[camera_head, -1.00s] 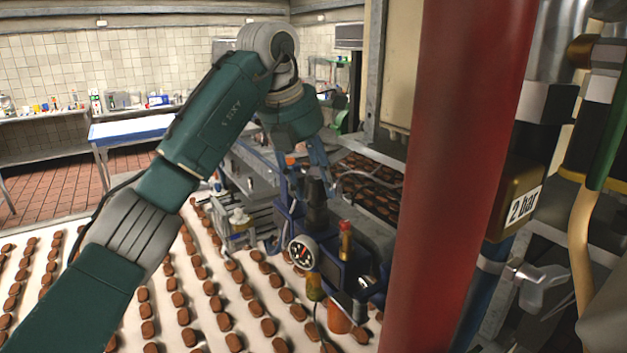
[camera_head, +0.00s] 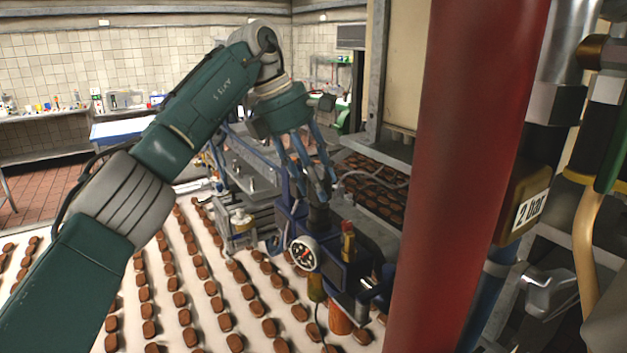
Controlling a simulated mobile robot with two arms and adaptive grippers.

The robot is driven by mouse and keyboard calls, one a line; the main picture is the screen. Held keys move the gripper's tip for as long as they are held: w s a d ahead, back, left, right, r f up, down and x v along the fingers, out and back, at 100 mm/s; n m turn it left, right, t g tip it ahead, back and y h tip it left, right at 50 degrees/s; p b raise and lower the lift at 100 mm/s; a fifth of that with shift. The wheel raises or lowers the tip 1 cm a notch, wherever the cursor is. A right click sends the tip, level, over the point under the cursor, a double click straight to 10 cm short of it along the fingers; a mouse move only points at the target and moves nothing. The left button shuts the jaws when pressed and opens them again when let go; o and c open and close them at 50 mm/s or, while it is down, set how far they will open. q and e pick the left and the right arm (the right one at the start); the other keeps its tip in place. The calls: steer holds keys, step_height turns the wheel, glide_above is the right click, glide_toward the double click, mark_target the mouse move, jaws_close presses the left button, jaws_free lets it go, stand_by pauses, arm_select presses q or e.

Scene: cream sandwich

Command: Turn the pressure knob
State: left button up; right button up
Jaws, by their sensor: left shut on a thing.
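The black pressure knob (camera_head: 318,217) stands upright on top of the blue valve unit (camera_head: 331,268), in the middle of the view. The fingers hide the top of the knob. My right gripper is not in view.
A thick red post (camera_head: 464,150) stands close at the right. A "2 bar" sign (camera_head: 527,210) hangs beside it. A white conveyor (camera_head: 68,335) with rows of brown biscuits runs at the lower left. A brass fitting (camera_head: 348,240) rises beside the gauge.

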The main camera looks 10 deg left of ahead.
arm_select(q)
steer(key=shift+d+r+m+g, duration=0.1)
steer(key=shift+d+m+g, duration=0.2)
steer(key=shift+m, duration=0.3)
steer(key=o, duration=0.9)
steer(key=shift+o, duration=0.6)
steer(key=shift+d, duration=0.25)
steer(key=shift+a, duration=0.1)
steer(key=shift+a, duration=0.2)
